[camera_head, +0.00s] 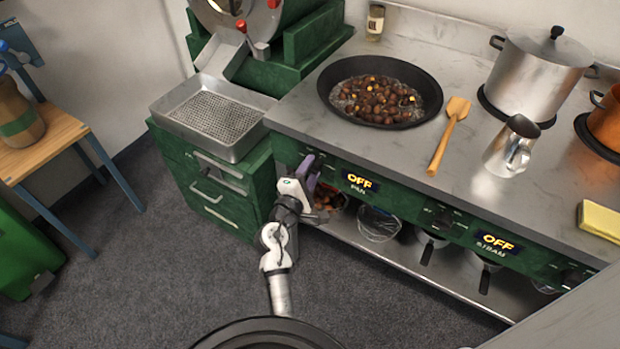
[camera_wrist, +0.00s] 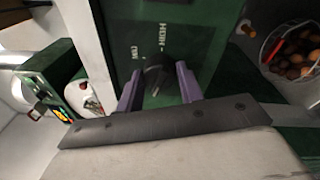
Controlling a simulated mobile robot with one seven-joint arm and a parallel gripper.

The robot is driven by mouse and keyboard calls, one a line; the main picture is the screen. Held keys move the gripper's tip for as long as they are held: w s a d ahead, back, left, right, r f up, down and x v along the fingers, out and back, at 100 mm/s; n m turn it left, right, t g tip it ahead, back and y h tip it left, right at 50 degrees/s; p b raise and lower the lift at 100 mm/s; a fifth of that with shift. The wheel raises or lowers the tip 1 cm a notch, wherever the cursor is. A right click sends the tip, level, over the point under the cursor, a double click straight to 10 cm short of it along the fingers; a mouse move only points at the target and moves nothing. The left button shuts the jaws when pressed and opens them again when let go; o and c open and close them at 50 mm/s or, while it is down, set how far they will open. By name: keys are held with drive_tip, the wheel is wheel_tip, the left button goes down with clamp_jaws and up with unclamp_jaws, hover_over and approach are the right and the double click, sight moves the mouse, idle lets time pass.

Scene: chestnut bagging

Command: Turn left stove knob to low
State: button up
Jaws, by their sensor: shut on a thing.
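The left stove knob (camera_wrist: 158,77) is a round black knob on the green front panel (camera_head: 400,198), seen close up in the wrist view with "HIGH" and a second, partly readable label beside it. My gripper (camera_head: 308,170) is at the left end of the panel in the head view and hides the knob there. In the wrist view my gripper (camera_wrist: 160,90) has its two purple fingers on either side of the knob, shut on it.
A black pan of chestnuts (camera_head: 380,91) sits on the counter above. A second display (camera_head: 495,243) reads "OFF". A shelf with bowls lies below the panel.

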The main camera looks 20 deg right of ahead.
drive_tip(key=m+b, duration=0.4)
drive_tip(key=b, duration=0.1)
drive_tip(key=m+b, duration=0.1)
drive_tip(key=b, duration=0.1)
drive_tip(key=shift+f+m+h+b, duration=0.3)
drive_tip(key=shift+f+m+h, duration=0.05)
drive_tip(key=shift+m+h, duration=0.05)
drive_tip(key=m+b, duration=0.3)
drive_tip(key=shift+w+r+b, duration=0.1)
drive_tip(key=shift+r+b, duration=0.1)
drive_tip(key=shift+b, duration=0.1)
drive_tip(key=shift+r, duration=0.1)
drive_tip(key=o, duration=1)
drive_tip(key=shift+a, duration=0.15)
